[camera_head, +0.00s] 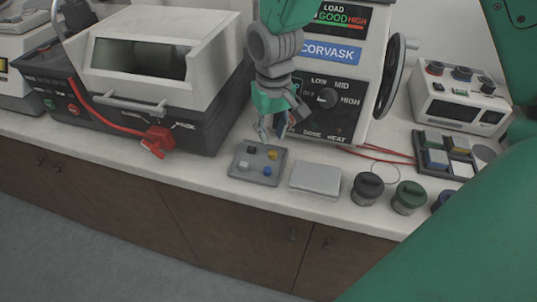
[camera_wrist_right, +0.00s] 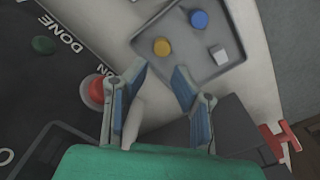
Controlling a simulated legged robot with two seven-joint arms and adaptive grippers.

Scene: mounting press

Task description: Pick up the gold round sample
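The gold round sample (camera_head: 272,155) sits in a small grey tray (camera_head: 240,172) on the counter, beside black, white and blue samples. In the right wrist view the gold sample (camera_wrist_right: 162,46) lies just beyond the fingertips, roughly in line with the gap between them. My right gripper (camera_head: 267,132) hangs above the tray's back edge, pointing down. In the wrist view its blue-padded fingers (camera_wrist_right: 158,78) are apart with nothing held between them. The blue sample (camera_wrist_right: 199,19) and white cube (camera_wrist_right: 218,54) are nearby. My left gripper is not in view.
The mounting press (camera_head: 335,75) with its dial panel stands right behind my gripper. A grey flat box (camera_head: 316,179) and dark-lidded jars (camera_head: 367,188) are to the right of the tray. A machine with a red-handled hose (camera_head: 155,138) stands left.

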